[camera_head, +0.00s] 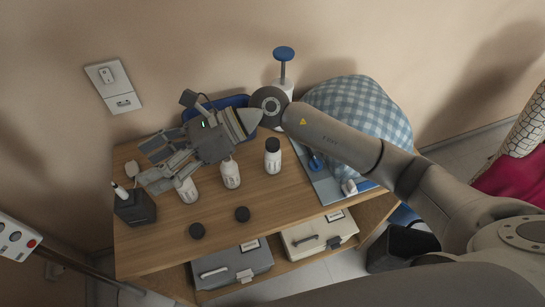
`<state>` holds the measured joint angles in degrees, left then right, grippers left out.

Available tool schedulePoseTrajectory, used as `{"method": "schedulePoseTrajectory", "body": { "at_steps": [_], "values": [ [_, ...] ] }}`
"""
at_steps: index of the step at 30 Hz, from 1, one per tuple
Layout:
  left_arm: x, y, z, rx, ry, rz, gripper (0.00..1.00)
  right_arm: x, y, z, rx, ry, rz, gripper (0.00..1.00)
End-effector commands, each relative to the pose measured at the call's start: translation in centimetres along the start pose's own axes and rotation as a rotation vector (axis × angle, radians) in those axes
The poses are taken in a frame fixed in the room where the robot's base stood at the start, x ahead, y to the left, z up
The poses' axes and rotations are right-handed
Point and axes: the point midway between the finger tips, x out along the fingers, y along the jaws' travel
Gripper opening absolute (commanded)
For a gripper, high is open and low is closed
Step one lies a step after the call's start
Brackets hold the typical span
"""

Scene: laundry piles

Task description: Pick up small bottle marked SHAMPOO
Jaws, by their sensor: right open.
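Several small white bottles stand on the wooden table: one at the left (187,191), partly behind my gripper, one in the middle (231,175), and one with a black cap (273,161) at the right. Their labels are too small to read, so I cannot tell which is marked SHAMPOO. My right gripper (152,167) reaches across from the right, above the left part of the table. Its fingers are apart and point left, with nothing seen between them. The left bottle is just below and right of the fingers. My left gripper is out of view.
Two black round caps (242,214) lie at the table's front. A dark holder (135,206) stands at the left edge. A blue bin (228,101), a blue-topped pump (283,55) and a checked cloth pile (372,103) are at the back. Boxes (236,264) sit on the shelf below.

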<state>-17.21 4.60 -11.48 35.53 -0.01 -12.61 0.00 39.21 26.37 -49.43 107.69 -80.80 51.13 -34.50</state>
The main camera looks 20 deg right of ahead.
Motion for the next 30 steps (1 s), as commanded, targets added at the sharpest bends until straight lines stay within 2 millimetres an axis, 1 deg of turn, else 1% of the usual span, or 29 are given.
{"method": "schedulePoseTrajectory", "body": {
  "at_steps": [1,2,3,5,6,8,9,11,12,15,16,18,21,27,30],
  "values": [
    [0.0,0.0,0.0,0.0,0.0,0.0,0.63,-0.7,-1.0,-1.9,-0.07,0.129,-0.007,0.65],
    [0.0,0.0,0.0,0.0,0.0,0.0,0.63,-1.2,-1.6,-3.2,-0.108,0.21,-0.008,0.65],
    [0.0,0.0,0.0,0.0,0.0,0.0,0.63,-2.2,-2.4,-4.9,-0.155,0.319,-0.009,0.65],
    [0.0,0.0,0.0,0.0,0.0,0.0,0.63,-4.2,-3.9,-7.3,-0.217,0.484,-0.016,0.65],
    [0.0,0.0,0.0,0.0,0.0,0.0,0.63,-5.8,-4.9,-8.7,-0.249,0.594,-0.021,0.65],
    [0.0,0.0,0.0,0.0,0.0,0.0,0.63,-8.7,-6.4,-10.4,-0.287,0.755,-0.03,0.65],
    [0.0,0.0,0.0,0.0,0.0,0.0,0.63,-10.8,-7.3,-11.2,-0.305,0.856,-0.037,0.65],
    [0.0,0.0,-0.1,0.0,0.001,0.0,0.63,-13.8,-8.5,-12.1,-0.32,0.991,-0.047,0.65],
    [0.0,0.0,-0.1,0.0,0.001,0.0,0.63,-15.7,-9.2,-12.5,-0.323,1.07,-0.053,0.65],
    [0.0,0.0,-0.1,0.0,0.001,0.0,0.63,-19.5,-10.2,-12.9,-0.32,1.22,-0.066,0.65],
    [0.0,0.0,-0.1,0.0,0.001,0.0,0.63,-20.3,-10.3,-12.9,-0.317,1.252,-0.069,0.65],
    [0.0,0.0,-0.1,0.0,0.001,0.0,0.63,-21.7,-10.6,-13.0,-0.31,1.303,-0.072,0.65],
    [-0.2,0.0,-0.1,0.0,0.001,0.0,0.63,-22.3,-10.8,-13.6,-0.304,1.334,-0.071,0.65],
    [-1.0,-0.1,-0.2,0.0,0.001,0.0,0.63,-21.5,-11.4,-16.6,-0.301,1.334,-0.07,0.65],
    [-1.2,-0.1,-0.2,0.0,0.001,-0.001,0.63,-21.2,-11.7,-17.6,-0.304,1.333,-0.072,0.65]
  ]
}}
